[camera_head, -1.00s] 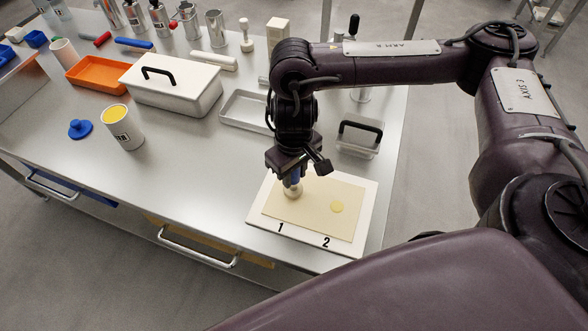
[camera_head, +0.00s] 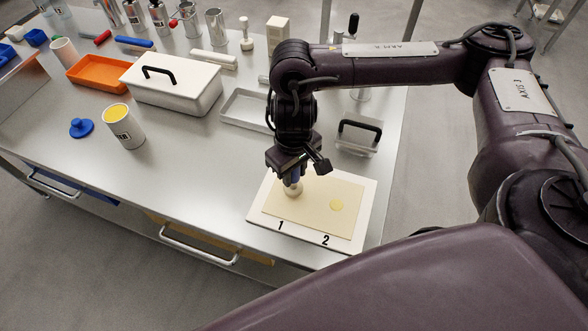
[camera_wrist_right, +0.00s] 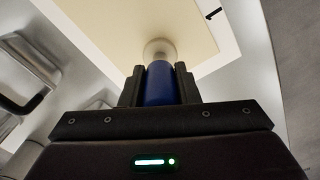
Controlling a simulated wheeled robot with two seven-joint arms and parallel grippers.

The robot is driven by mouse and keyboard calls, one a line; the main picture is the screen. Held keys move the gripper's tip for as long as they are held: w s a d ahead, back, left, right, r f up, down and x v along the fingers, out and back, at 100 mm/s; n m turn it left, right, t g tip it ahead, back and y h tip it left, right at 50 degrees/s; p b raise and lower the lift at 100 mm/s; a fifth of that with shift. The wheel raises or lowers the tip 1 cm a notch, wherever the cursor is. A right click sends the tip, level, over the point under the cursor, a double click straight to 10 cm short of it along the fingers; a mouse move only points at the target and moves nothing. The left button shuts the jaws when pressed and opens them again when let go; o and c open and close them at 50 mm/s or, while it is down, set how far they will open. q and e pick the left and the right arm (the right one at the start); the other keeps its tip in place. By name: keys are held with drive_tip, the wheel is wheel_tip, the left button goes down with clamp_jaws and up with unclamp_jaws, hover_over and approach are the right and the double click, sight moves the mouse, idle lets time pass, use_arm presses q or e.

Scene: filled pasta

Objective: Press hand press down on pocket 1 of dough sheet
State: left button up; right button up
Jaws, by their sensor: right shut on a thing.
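The pale dough sheet (camera_head: 318,207) lies on a white board (camera_head: 268,226) marked 1 and 2 along its near edge. My right gripper (camera_head: 292,178) points down over the left part of the sheet, above the number 1. It is shut on the blue handle of the hand press (camera_wrist_right: 160,84). The press's round, pale end (camera_head: 293,189) is at the sheet's surface and hides pocket 1; I cannot tell how firmly it touches. My left gripper is not in view.
A clear box with a black handle (camera_head: 360,134) and a shallow grey tray (camera_head: 246,109) stand behind the board. A white lidded box (camera_head: 172,84), an orange tray (camera_head: 98,72) and a cup of yellow filling (camera_head: 122,127) stand further left.

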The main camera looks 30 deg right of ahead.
drive_tip(key=shift+f+b, duration=0.3)
drive_tip(key=shift+f, duration=0.25)
idle(0.7)
drive_tip(key=shift+s+f+p, duration=0.15)
drive_tip(key=shift+f+p, duration=0.05)
drive_tip(key=shift+p, duration=0.15)
idle(2.0)
wheel_tip(320, 180, up, 7)
drive_tip(key=p, duration=0.8)
drive_tip(key=shift+r, duration=0.2)
drive_tip(key=shift+w+f, duration=0.1)
drive_tip(key=shift+w, duration=0.1)
